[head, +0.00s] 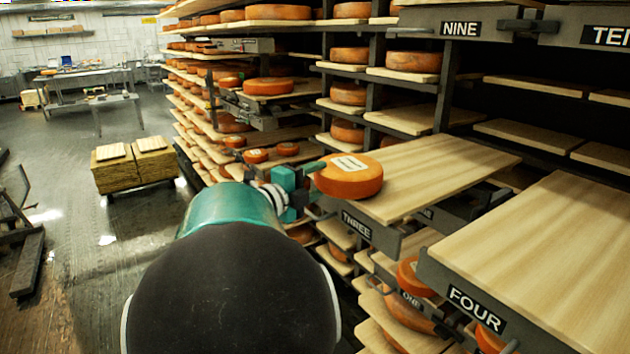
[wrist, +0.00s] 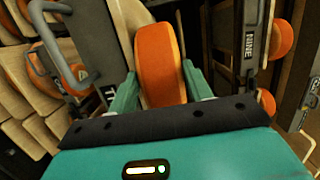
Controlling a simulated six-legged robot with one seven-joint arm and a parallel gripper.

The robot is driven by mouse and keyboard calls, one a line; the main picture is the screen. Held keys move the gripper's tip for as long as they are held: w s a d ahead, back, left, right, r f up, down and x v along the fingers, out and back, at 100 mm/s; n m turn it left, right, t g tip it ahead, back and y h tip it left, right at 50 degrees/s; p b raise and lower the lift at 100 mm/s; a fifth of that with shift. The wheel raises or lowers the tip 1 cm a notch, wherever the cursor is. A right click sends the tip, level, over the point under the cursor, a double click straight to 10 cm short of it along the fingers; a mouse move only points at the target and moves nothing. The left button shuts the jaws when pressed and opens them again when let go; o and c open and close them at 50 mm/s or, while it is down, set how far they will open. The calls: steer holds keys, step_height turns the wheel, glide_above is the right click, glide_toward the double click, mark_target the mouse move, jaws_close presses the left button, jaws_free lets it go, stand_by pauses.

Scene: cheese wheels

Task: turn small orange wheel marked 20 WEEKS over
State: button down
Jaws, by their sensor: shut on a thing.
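An orange cheese wheel (head: 348,180) with a pale label on its upper face is at the left end of the THREE shelf board (head: 430,178). The label's print is too small to read. The wheel lies nearly flat, label up; I cannot tell whether it touches the board. My gripper (head: 314,180) comes from the left and is shut on the wheel's side. In the wrist view, the wheel (wrist: 160,62) sits between the two green fingers of my gripper (wrist: 160,82). Its underside is hidden.
The rest of the THREE board is bare. The FOUR board (head: 560,250) at right is empty. Racks with several orange wheels (head: 268,86) fill the back, and more wheels sit below. A cart with a pale stack (head: 135,165) stands on open floor at left.

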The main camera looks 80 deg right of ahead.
steer(key=shift+f, duration=0.15)
stand_by(0.3)
steer(key=c, duration=0.6)
jaws_free()
steer(key=shift+o, duration=0.2)
steer(key=shift+f, duration=0.15)
steer(key=shift+a, duration=0.1)
steer(key=v, duration=1.3)
steer(key=shift+w+a, duration=0.2)
steer(key=shift+a, duration=0.05)
